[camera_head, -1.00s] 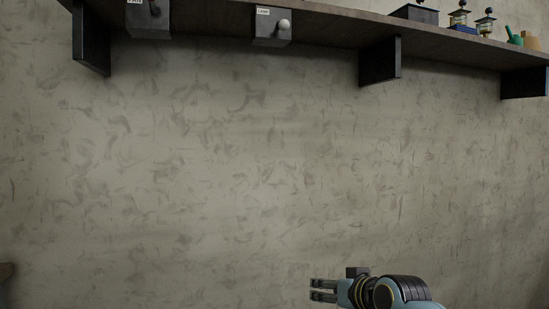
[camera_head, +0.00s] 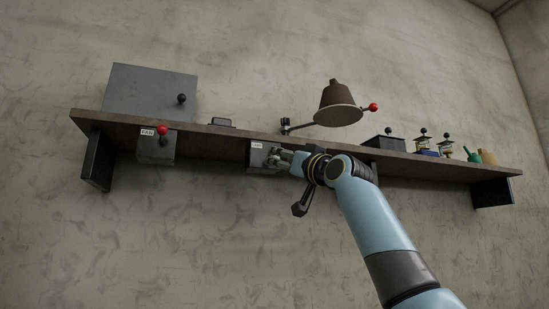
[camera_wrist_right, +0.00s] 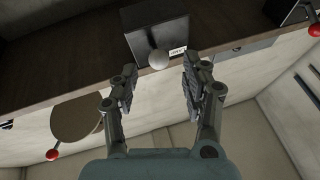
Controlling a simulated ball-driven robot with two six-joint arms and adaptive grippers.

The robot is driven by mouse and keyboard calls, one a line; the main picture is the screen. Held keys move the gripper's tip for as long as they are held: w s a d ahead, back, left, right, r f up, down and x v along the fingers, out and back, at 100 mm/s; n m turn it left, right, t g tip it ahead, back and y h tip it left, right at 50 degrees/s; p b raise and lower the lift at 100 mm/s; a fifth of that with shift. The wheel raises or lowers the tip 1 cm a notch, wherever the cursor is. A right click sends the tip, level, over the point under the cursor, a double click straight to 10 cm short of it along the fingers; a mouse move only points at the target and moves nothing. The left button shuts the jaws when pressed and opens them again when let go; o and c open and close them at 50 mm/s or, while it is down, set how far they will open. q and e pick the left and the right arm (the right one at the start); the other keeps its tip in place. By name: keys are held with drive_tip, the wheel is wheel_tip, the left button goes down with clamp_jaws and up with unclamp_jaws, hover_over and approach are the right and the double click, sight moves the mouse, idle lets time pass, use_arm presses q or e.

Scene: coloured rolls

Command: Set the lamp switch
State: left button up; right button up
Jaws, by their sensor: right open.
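The lamp switch is a dark grey box (camera_head: 256,162) with a small label, on the front edge of the shelf. In the right wrist view the box (camera_wrist_right: 152,22) shows a pale round knob (camera_wrist_right: 158,59) on a short lever. My right gripper (camera_head: 279,158) is at the box in the head view and hides the knob there. In the wrist view my right gripper (camera_wrist_right: 160,78) is open and empty, with the knob just ahead of the gap between its fingertips. I cannot tell whether they touch. The lamp (camera_head: 337,96) has a brown shade. My left gripper is out of view.
The wooden shelf (camera_head: 215,137) runs along the wall. A box labelled FAN (camera_head: 154,153) with a red knob is to the left. A large grey box (camera_head: 150,90) stands above it. The wall below is clear.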

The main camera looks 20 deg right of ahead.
sight(278, 158)
drive_tip(key=shift+x, duration=2.35)
drive_tip(key=shift+c, duration=0.3)
clamp_jaws()
